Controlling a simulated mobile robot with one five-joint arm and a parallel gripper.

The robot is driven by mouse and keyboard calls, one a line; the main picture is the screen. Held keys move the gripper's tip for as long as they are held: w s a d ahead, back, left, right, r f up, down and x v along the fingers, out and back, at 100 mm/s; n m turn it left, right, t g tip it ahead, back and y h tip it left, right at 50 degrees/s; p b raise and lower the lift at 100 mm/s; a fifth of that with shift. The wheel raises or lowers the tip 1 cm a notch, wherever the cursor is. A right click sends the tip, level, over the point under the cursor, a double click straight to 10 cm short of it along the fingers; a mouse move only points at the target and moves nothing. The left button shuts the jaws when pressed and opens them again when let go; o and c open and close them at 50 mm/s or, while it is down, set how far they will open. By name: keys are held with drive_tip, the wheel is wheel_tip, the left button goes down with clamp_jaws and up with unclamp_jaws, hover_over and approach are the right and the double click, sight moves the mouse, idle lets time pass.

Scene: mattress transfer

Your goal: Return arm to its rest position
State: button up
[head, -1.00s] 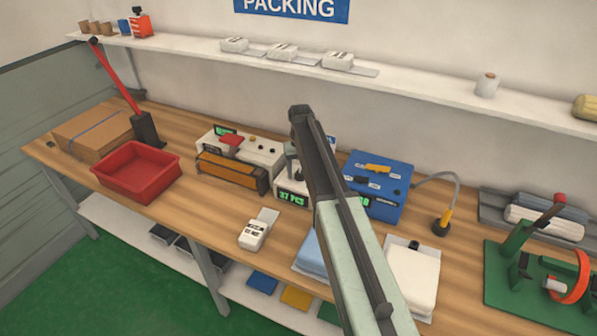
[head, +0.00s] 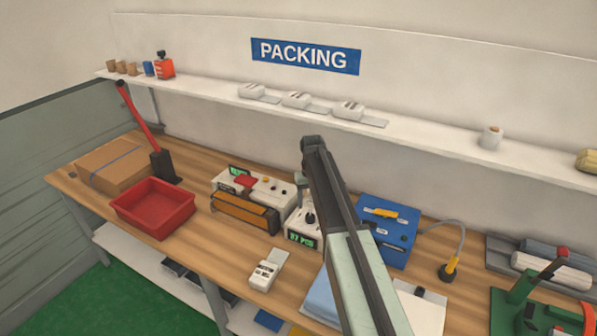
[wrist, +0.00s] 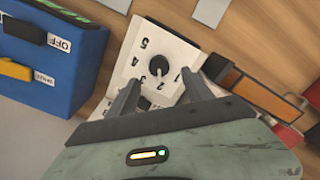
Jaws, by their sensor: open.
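My gripper (wrist: 160,82) shows in the wrist view with its two dark fingers apart and nothing between them. It points at a white device with a black dial (wrist: 160,72) and numbers around it, which lies beyond the fingertips. In the head view my arm reaches up from the bottom right, over the bench. I cannot make out the fingers there. The dial device (head: 304,232), with a green display, stands just left of my arm.
A blue switch box (head: 388,228) stands right of my arm, and a sealer with an orange bar (head: 245,212) stands left. A red tray (head: 152,208) is farther left. A shelf (head: 430,133) runs along the wall. Bench (head: 205,255) wood is bare front left.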

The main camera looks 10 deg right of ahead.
drive_tip(key=shift+m, duration=0.4)
drive_tip(key=s+f, duration=0.1)
drive_tip(key=s, duration=0.8)
drive_tip(key=s+f+b, duration=0.1)
drive_tip(key=s, duration=0.9)
drive_tip(key=s+f+b, duration=0.1)
drive_tip(key=s, duration=0.8)
drive_tip(key=shift+s+a, duration=0.2)
drive_tip(key=shift+a, duration=0.2)
